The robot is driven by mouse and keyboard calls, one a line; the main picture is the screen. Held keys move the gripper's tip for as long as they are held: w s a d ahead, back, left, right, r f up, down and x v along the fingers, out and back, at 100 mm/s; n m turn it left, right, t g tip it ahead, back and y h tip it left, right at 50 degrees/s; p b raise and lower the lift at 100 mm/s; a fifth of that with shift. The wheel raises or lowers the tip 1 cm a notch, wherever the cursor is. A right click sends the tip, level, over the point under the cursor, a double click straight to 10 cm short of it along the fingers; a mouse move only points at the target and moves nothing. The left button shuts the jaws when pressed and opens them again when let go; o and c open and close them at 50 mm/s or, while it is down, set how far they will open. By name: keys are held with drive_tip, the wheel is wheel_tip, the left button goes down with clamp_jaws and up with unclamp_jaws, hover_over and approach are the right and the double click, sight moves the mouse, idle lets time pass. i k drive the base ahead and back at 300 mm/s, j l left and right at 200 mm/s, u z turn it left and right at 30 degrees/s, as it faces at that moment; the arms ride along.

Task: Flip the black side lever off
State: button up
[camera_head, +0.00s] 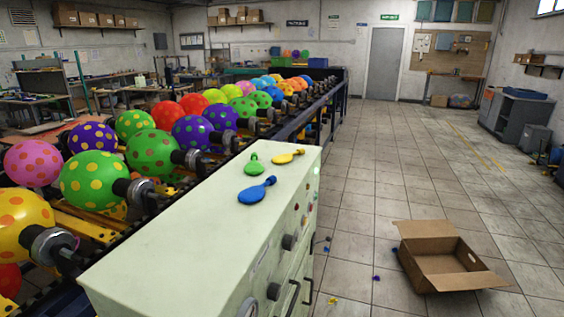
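A pale green control cabinet (190,225) stands in the lower middle. Its right side face carries several black parts: a round knob (289,242), another round dark part (273,291), and two bent black handles, one nearer (293,298) and one farther (308,290). The face is seen at a steep angle, so I cannot tell which part is the side lever or how it is set. My gripper is not in view.
Blue (256,190), green (254,165) and yellow (288,157) deflated balloons lie on the cabinet top. Inflated balloons (152,152) line the machine at left. An open cardboard box (440,262) sits on the floor at right. The tiled floor (385,170) beyond is mostly clear.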

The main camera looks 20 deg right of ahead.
sight(329, 239)
drive_tip(key=i+l, duration=0.25)
drive_tip(key=i+l+u, duration=0.15)
drive_tip(key=l, duration=0.25)
drive_tip(key=i+l, duration=0.35)
drive_tip(key=i+l+u, duration=0.15)
drive_tip(key=l, duration=0.2)
drive_tip(key=i+l, duration=0.25)
drive_tip(key=l, duration=0.15)
drive_tip(key=i+l+u, duration=0.15)
drive_tip(key=i+l, duration=0.3)
drive_tip(key=l, duration=0.3)
drive_tip(key=i+l+u, duration=0.15)
drive_tip(key=l, duration=0.25)
